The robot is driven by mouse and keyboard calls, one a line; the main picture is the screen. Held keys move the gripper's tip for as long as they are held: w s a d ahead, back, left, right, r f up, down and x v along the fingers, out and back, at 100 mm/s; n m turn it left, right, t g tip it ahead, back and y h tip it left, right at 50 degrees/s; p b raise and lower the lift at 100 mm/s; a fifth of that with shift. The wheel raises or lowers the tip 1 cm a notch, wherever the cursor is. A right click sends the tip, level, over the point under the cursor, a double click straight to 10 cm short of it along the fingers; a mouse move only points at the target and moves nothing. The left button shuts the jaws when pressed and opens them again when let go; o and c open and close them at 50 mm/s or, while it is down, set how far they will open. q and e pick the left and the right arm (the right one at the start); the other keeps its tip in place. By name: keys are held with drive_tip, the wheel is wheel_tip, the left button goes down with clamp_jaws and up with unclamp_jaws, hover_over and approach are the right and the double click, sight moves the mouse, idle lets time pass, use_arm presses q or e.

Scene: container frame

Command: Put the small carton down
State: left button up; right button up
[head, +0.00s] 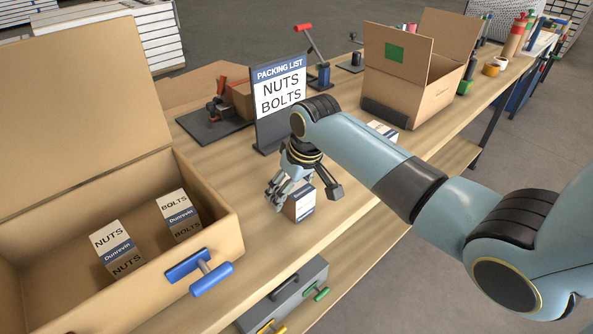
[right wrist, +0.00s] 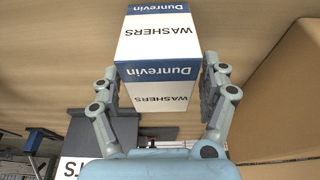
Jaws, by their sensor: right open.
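The small carton (head: 300,206), white and blue, is on the wooden table near its front edge, partly hidden by my right gripper (head: 303,192). In the right wrist view the carton (right wrist: 157,42) reads "Dunrevin" and "WASHERS". My right gripper (right wrist: 160,78) is open, with one finger on each side of the carton's near end. The fingers look close to its sides; whether either touches is hard to tell. The carton looks upright and seems to rest on the table. My left gripper is in neither view.
A large open box (head: 232,236) at left holds a NUTS carton (head: 117,250) and a BOLTS carton (head: 178,215). A packing list sign (head: 280,94) reading NUTS, BOLTS stands behind my gripper. Another carton (head: 382,129) lies by the open box (head: 410,88) with a green square.

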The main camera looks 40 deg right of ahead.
drive_tip(key=v, duration=0.9)
drive_tip(key=shift+s+r, duration=0.15)
drive_tip(key=shift+r, duration=0.15)
